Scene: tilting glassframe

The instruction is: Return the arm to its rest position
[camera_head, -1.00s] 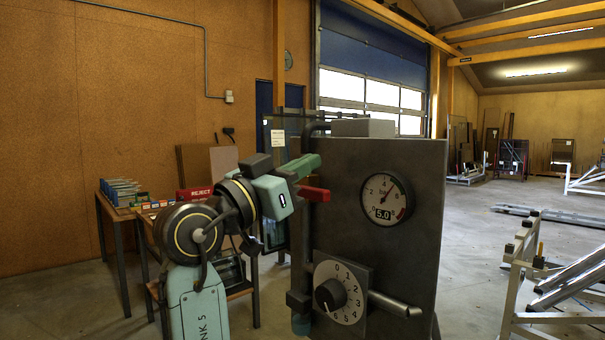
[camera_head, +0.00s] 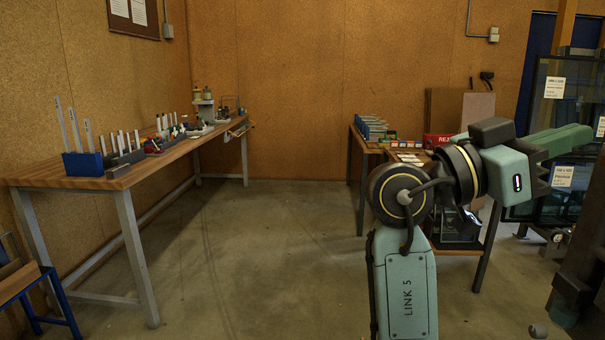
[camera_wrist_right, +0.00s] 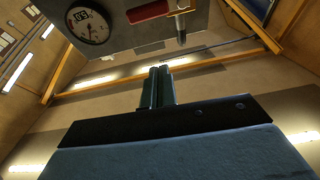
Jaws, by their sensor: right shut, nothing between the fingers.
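My right gripper (camera_head: 572,140) is raised at the right of the head view, its green fingers pointing right. The fingers are together with nothing between them; the wrist view shows them closed (camera_wrist_right: 158,85). In the head view, the gripper is in front of the glass sheets. The wrist view shows a grey panel (camera_wrist_right: 120,28) with a round gauge (camera_wrist_right: 88,25), apart from the fingers. My left gripper is not in view.
A long wooden bench (camera_head: 100,178) with tools stands along the left wall. A smaller table (camera_head: 367,148) with a red REJECT box (camera_head: 437,141) is behind my arm. Glass sheets (camera_head: 550,105) stand at the right. The floor (camera_head: 270,250) between the benches is clear.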

